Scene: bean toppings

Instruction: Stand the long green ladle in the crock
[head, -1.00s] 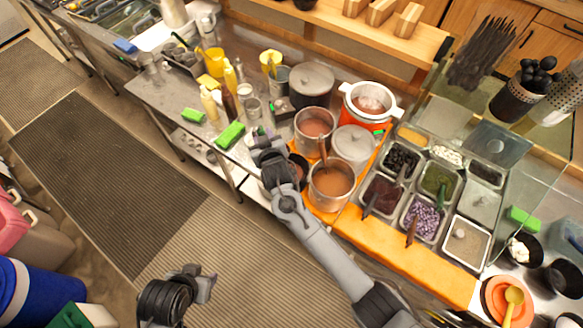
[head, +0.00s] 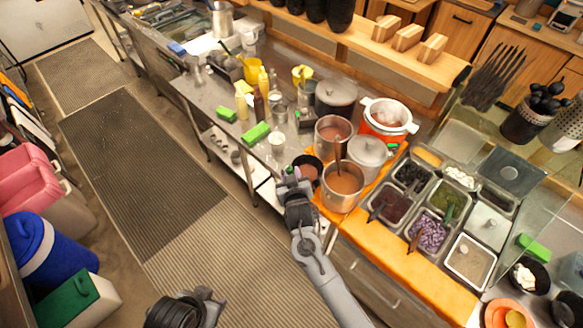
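A green handle (head: 449,213) stands in the pan of green topping in the head view; I cannot tell whether it is the long green ladle. A dark perforated holder (head: 522,127) full of black ladles stands at the upper right and may be the crock. My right gripper (head: 294,178) is over the counter's front edge, beside a small dark pot (head: 310,161). Small green and purple bits show at its fingertips; whether it holds something is unclear. My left gripper (head: 208,299) is low at the bottom, over the floor, away from the counter; its fingers are unclear.
Steel pots with brown liquid (head: 343,187) stand close to my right gripper. A glass guard (head: 545,215) rises by the topping pans. Green blocks (head: 256,132) lie on the steel counter.

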